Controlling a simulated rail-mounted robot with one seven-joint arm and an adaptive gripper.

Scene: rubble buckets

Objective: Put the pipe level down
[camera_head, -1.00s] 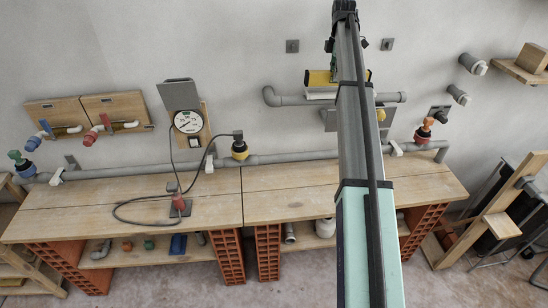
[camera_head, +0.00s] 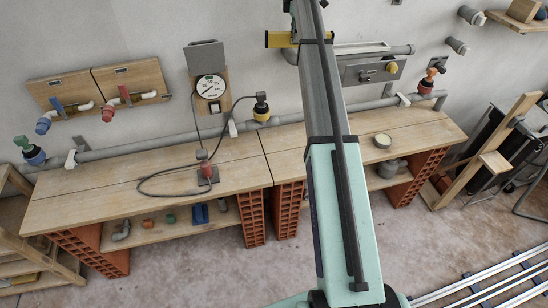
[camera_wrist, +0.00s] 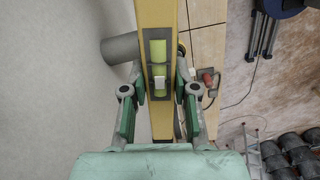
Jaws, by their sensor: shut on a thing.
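The yellow level (camera_head: 280,39) is off to the left of my arm in the head view, in front of the wall pipe; my arm hides part of it. In the wrist view the yellow level (camera_wrist: 161,22) runs lengthwise up the picture, with its green vial facing me. My gripper (camera_wrist: 158,98) is shut on the level, one finger on each side. A grey horizontal pipe (camera_head: 375,51) is on the wall behind my arm in the head view. A grey pipe end (camera_wrist: 121,48) shows beside the level in the wrist view; I cannot tell whether they touch.
The wooden bench (camera_head: 135,188) has a red plug and a black cable on its left part. A round tin (camera_head: 382,141) stands on its right part. A gauge (camera_head: 210,87), red and blue valves and a lower pipe line the wall. The bench's middle is mostly clear.

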